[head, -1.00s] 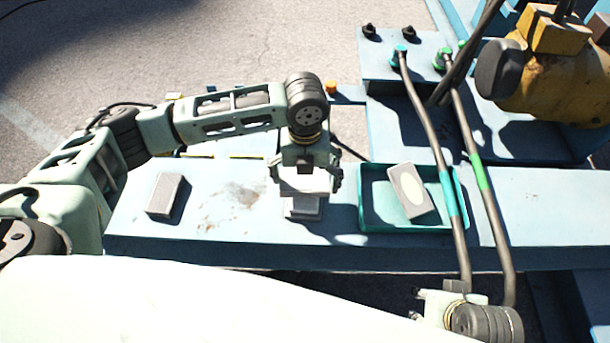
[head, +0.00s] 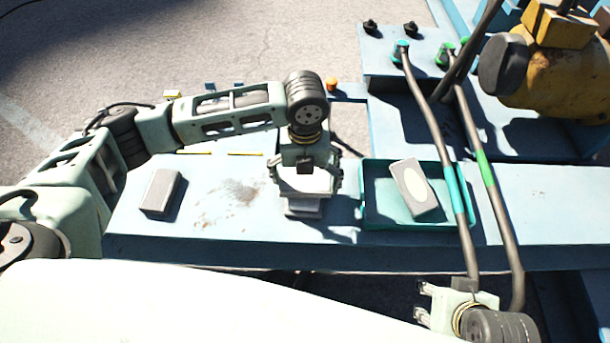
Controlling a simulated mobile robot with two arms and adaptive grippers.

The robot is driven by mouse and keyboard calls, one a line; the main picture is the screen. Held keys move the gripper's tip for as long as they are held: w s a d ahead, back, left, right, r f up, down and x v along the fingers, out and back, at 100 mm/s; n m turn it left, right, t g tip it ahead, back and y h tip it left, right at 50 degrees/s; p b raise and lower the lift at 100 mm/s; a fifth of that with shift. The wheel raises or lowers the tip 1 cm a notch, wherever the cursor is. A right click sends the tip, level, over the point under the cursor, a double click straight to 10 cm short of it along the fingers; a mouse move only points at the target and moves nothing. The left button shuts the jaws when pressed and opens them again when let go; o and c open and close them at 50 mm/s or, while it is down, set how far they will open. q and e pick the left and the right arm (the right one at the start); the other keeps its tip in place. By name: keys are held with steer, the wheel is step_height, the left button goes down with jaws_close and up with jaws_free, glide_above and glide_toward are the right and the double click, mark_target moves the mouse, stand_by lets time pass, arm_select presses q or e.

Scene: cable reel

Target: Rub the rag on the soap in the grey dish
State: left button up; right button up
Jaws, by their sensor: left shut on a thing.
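My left gripper (head: 306,184) is over the middle of the blue bench, pointing down. It is shut on a white, flat thing that looks like the rag (head: 305,183). Right below it a small light-grey piece (head: 303,208), likely the grey dish, shows at its front edge. The gripper and the rag hide most of it, and I cannot see the soap or tell whether the rag touches it. My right gripper (head: 424,302) is at the bottom, in front of the bench; its two fingers are apart and nothing shows between them.
A teal tray (head: 375,219) to the right holds a grey block with a pale oval (head: 415,188). Another grey block (head: 160,192) lies on the left of the bench (head: 230,250). Two cables (head: 430,125) cross the right side. A brownish smudge (head: 228,203) lies between.

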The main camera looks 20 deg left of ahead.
steer(key=shift+w+a+r+t, duration=0.15)
steer(key=shift+w+t, duration=0.15)
steer(key=shift+w, duration=0.25)
stand_by(0.8)
steer(key=shift+s, duration=0.55)
steer(key=shift+s+d, duration=0.1)
steer(key=shift+d, duration=0.1)
stand_by(1.1)
steer(key=shift+s+d+g+p, duration=0.25)
steer(key=shift+s+g+p, duration=0.3)
steer(key=shift+s+g, duration=0.2)
stand_by(2.3)
